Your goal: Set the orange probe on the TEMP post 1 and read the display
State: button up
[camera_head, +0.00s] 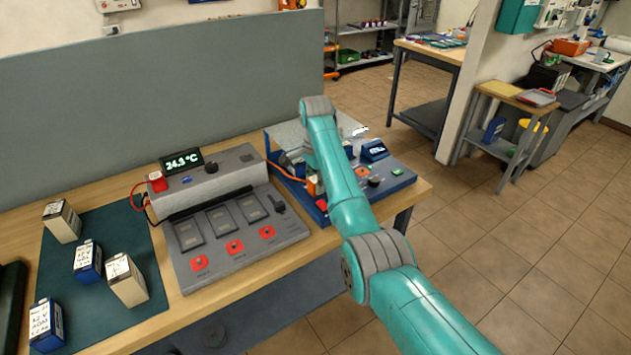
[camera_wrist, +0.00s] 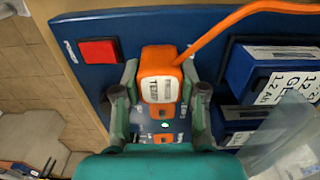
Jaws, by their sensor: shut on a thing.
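My gripper (camera_wrist: 159,88) is shut on the orange probe (camera_wrist: 158,62), one finger on each side of it. The probe has a white label reading TEMP, and an orange cable runs from it to the upper right. It is above the blue panel (camera_wrist: 80,22); I cannot tell whether it touches a post. Two orange-marked spots and a small green light show just below it in the wrist view. In the head view my arm hides most of the gripper, and the blue panel (camera_head: 402,181) is partly covered. A lit display (camera_head: 182,163) reads 24.3 °C.
A grey station (camera_head: 240,235) with several empty bays stands left of the blue panel, with a red plug (camera_head: 157,181) beside the display. Several batteries stand on a green mat (camera_head: 95,250) at the left. Batteries (camera_wrist: 285,80) lie close to my gripper's right. A red button (camera_wrist: 99,51) is at its left.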

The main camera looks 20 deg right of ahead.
jog(key=shift+f, duration=0.25)
jog(key=o, duration=0.9)
jog(key=shift+r, duration=0.1)
